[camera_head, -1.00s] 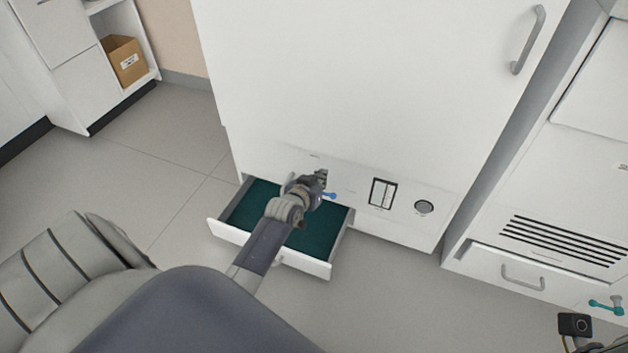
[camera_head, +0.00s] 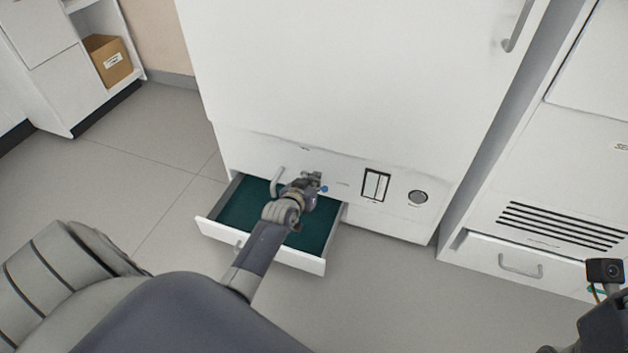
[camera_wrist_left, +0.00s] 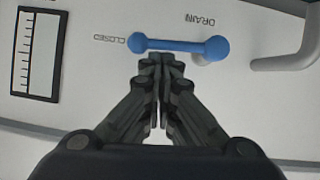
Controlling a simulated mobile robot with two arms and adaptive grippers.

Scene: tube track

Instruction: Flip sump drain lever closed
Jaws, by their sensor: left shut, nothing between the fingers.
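The blue drain lever is on the lower front panel of the white cabinet. In the left wrist view the lever (camera_wrist_left: 178,45) lies nearly level, with a ball at each end. Its left ball is beside the printed word CLOSED, and its right end is below the word DRAIN. In the head view only a blue ball (camera_head: 324,189) shows beside my gripper. My left gripper (camera_head: 316,182) is shut and empty. In the left wrist view its fingertips (camera_wrist_left: 161,62) are just below the lever's bar; I cannot tell whether they touch it.
An open drawer with a green lining (camera_head: 225,228) is below my left arm. A grey handle (camera_wrist_left: 285,62) is right of the lever in the wrist view. A gauge (camera_head: 376,185) and a round port (camera_head: 418,197) are on the panel. Part of my right arm shows at lower right.

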